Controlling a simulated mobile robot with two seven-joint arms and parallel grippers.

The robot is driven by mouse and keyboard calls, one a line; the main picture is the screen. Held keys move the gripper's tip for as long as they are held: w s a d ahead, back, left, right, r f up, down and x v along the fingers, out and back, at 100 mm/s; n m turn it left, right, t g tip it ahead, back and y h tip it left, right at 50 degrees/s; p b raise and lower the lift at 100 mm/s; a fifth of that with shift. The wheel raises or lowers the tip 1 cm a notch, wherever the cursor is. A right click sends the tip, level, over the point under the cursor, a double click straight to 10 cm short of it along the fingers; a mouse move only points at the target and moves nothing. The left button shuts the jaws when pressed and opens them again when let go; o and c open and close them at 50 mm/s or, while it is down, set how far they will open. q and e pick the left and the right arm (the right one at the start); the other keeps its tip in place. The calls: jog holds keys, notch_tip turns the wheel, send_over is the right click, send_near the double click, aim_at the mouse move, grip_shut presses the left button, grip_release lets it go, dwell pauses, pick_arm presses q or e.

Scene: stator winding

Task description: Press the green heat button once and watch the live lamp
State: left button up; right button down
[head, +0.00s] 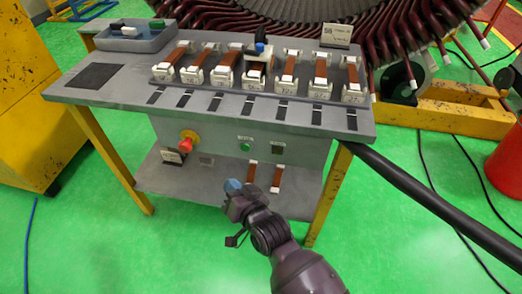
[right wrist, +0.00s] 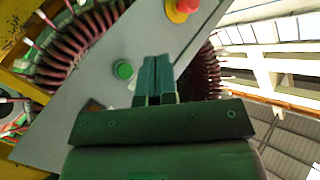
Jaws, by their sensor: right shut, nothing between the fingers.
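The green button (head: 246,147) is on the grey front panel (head: 222,139) of the workbench. It also shows in the right wrist view (right wrist: 123,70), just left of my fingertips. My right gripper (head: 233,186) is shut and empty, in front of and below the panel, a little lower left of the button in the head view. In the right wrist view its fingers (right wrist: 155,75) are together and point at the panel; contact cannot be told. A small dark fitting (head: 278,149) right of the button may be the live lamp; it shows no glow. My left gripper is not in view.
A red emergency knob (head: 187,142) on a yellow base sticks out left of the button. Copper-coloured coil pieces (head: 276,178) lie on the lower shelf near my right gripper. Several coil holders stand on the bench top (head: 118,82). A thick black cable (head: 430,205) runs to the right.

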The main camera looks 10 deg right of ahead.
aim_at(246, 147)
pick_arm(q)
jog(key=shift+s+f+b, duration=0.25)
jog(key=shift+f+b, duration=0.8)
pick_arm(e)
jog(key=w+d+m, duration=0.1)
jog(key=w+d, duration=0.2)
jog(key=w, duration=0.5)
jog(key=shift+d+m, duration=0.2)
jog(key=shift+m, duration=0.1)
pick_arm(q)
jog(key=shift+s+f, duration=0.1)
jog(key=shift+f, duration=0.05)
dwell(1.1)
pick_arm(e)
jog(key=shift+w, duration=0.2)
jog(key=shift+w+d, duration=0.15)
jog(key=shift+w, duration=0.15)
